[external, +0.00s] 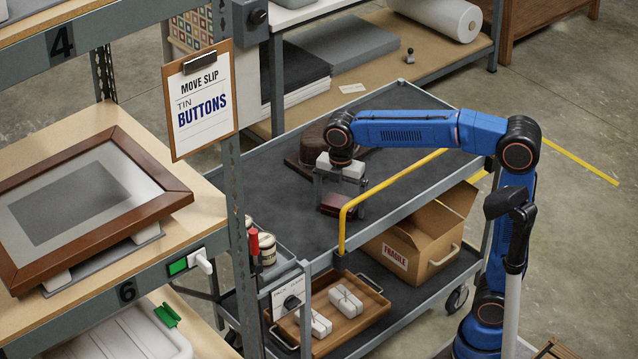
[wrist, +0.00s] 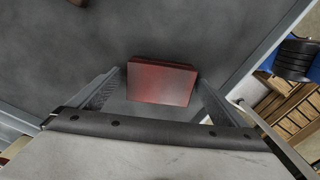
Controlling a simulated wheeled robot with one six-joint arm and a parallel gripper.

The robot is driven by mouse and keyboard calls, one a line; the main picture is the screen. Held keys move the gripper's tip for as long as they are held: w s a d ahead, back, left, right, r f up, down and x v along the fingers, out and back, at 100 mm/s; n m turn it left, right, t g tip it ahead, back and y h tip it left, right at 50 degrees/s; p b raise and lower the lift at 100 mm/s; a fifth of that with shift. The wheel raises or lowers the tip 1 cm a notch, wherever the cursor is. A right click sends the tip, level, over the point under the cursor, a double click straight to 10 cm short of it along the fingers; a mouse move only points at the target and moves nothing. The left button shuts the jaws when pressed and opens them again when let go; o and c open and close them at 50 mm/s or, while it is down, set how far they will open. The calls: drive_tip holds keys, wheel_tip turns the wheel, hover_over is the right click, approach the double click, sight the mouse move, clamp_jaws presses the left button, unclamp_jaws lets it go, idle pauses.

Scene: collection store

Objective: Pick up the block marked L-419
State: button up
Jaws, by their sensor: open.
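A dark red block (external: 337,203) lies on the dark top deck of the grey cart (external: 270,215). No marking can be read on it, so I cannot tell whether it is L-419. In the wrist view the block (wrist: 161,82) shows a plain worn red face. My gripper (external: 341,192) is open above the block, pointing down. In the wrist view its two fingers (wrist: 158,90) stand on either side of the block with gaps; I cannot tell whether they reach down beside it. Nothing is held.
A brown object (external: 312,140) lies behind my gripper, partly hidden. A yellow rail (external: 390,180) edges the deck close on the right. The lower deck carries a FRAGILE carton (external: 405,262) and a wooden tray (external: 365,315). A shelf post with a clipboard (external: 200,100) stands left.

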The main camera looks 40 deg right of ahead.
drive_tip(key=shift+f, duration=0.15)
drive_tip(key=c, duration=1.2)
